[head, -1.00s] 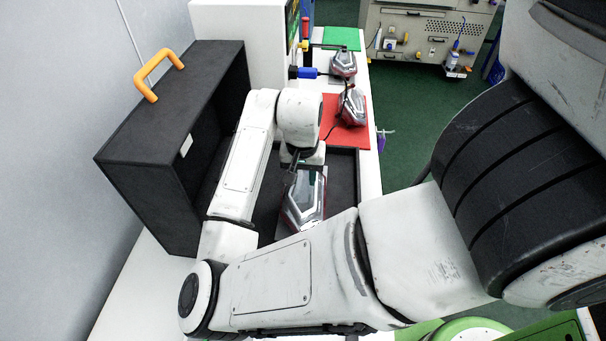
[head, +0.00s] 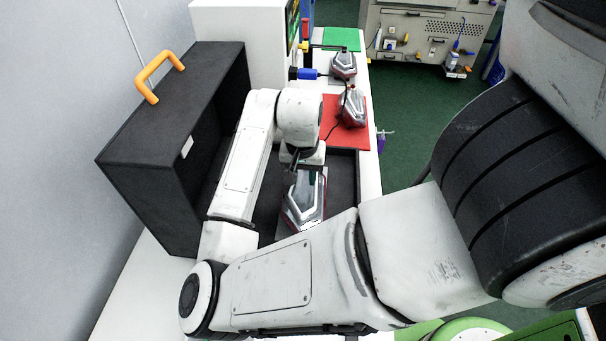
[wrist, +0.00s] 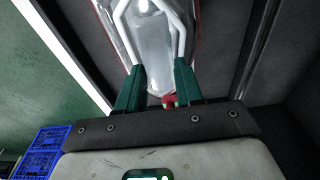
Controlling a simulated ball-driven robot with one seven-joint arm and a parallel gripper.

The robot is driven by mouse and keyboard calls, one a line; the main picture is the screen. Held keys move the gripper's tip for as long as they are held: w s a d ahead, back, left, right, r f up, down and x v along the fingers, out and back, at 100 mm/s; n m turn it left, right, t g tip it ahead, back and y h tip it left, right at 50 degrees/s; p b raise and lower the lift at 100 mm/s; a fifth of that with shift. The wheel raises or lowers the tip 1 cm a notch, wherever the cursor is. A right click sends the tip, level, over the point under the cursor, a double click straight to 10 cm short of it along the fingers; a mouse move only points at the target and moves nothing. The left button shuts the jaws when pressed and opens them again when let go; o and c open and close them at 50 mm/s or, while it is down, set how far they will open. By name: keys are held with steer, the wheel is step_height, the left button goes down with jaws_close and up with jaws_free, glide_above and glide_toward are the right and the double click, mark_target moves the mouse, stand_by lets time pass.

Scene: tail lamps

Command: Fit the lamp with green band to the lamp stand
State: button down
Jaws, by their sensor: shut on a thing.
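I cannot pick out the lamp stand for certain.
A blue cylindrical part (head: 307,73) sticks out beside a white box (head: 240,45).

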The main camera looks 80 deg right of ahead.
steer(key=shift+r+p, duration=1.25)
steer(key=shift+r, duration=0.2)
steer(key=shift+r+p, duration=0.7)
steer(key=shift+r, duration=0.05)
steer(key=shift+f, duration=0.1)
stand_by(0.5)
